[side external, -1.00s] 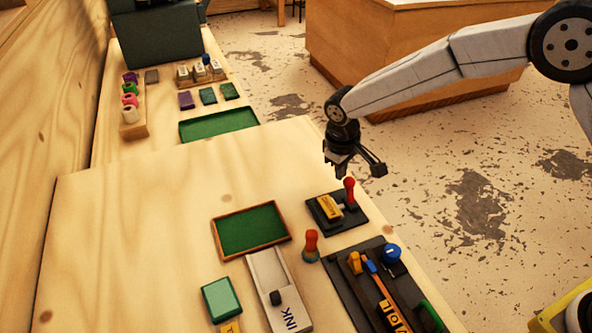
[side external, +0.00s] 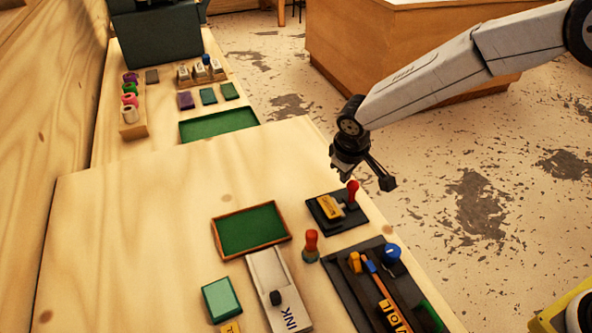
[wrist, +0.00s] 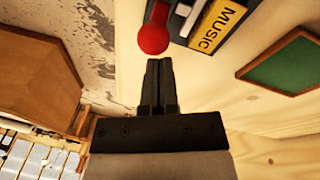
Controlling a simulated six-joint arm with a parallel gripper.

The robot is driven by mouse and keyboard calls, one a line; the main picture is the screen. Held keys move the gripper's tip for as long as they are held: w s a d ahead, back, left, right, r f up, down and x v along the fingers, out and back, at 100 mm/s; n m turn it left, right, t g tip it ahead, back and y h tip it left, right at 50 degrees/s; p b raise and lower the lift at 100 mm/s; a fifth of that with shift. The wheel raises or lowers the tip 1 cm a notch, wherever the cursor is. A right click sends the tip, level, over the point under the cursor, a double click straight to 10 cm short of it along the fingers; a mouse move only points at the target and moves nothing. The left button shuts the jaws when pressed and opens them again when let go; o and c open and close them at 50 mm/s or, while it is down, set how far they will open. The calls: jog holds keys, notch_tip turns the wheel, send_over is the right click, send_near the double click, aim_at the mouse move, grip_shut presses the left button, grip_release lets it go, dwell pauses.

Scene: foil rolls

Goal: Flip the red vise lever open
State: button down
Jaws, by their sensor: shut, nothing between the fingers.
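The red vise lever (side external: 352,192) stands roughly upright on the right side of a small black vise (side external: 326,218). A yellow block (side external: 330,207) marked MUSIC sits in the vise. My gripper (side external: 343,176) is above and just behind the lever, with its fingers shut and empty. In the wrist view, the shut fingertips (wrist: 158,62) point at the round red knob (wrist: 153,39), close below it in the picture. I cannot tell whether they touch it. The lower part of the lever is partly cut off there.
A green-lined tray (side external: 250,230) lies left of the vise. An orange-topped handle (side external: 311,245) stands in front, beside a dark tool tray (side external: 345,277) and a metal ink slide (side external: 275,290). The table's right edge is close to the vise; bare wood lies behind it.

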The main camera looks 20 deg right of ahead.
jog(key=shift+s+r, duration=0.1)
jog(key=shift+s, duration=1.1)
jog(key=shift+w, duration=0.1)
jog(key=shift+r, duration=0.15)
jog(key=shift+r, duration=0.65)
jog(key=shift+w, duration=0.1)
jog(key=s+a+v, duration=0.1)
jog(key=s+v, duration=0.1)
jog(key=v, duration=0.9)
jog(key=shift+a, duration=0.3)
jog(key=shift+d+f, duration=0.1)
